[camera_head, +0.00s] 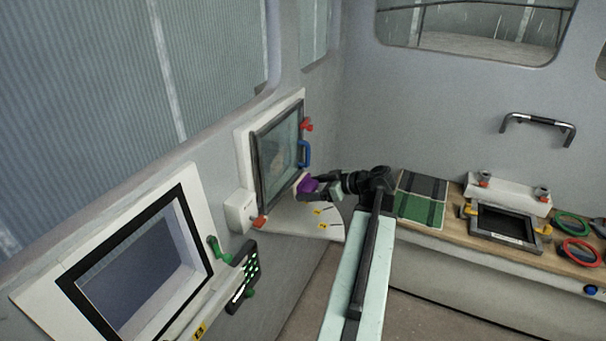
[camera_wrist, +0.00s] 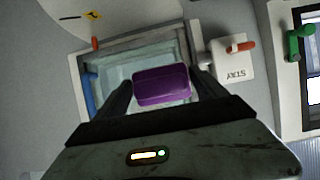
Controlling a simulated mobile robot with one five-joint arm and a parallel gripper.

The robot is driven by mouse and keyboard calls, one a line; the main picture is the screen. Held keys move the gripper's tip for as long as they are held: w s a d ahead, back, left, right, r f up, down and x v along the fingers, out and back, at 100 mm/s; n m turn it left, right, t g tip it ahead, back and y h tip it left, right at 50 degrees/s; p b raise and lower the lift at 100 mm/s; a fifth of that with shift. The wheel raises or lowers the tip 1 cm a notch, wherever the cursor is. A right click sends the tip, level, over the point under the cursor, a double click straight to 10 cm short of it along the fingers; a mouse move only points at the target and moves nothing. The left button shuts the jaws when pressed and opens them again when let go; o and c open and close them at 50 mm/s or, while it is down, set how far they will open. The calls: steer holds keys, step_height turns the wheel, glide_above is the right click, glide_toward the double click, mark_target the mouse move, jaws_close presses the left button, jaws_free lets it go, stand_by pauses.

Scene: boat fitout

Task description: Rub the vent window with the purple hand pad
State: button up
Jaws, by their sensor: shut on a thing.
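The vent window (camera_head: 279,152) is a dark-framed glass pane in a white surround on the left wall, with a blue handle (camera_head: 304,153) on its right side. In the wrist view its pane (camera_wrist: 115,68) shows behind the pad. The purple hand pad (camera_head: 308,185) is at the window's lower right corner in the head view. My gripper (camera_wrist: 161,88) is shut on the purple hand pad, one finger on each side. The pad is in front of the window; I cannot tell whether it touches the glass. The pad's far face is hidden.
Red catches (camera_head: 307,125) stand by the window frame. A white box (camera_head: 239,212) sits at its lower left, and a white ledge (camera_head: 290,222) lies below. A second window (camera_head: 145,270) with a green handle is nearer. A wooden bench (camera_head: 460,238) with mats and rings is at right.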

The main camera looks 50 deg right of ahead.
mark_target(304, 181)
steer(key=shift+w+a+r+t+y, duration=0.15)
steer(key=shift+w+a+r, duration=0.15)
steer(key=shift+w+r, duration=0.3)
steer(key=shift+w+a+r+t+y, duration=0.15)
steer(key=shift+w+a+r, duration=0.1)
steer(key=shift+w+r, duration=0.35)
steer(key=w+a, duration=0.1)
steer(key=w, duration=0.5)
steer(key=shift+a+f, duration=0.15)
steer(key=shift+a, duration=0.05)
steer(key=shift+w+a, duration=0.25)
steer(key=shift+w, duration=0.6)
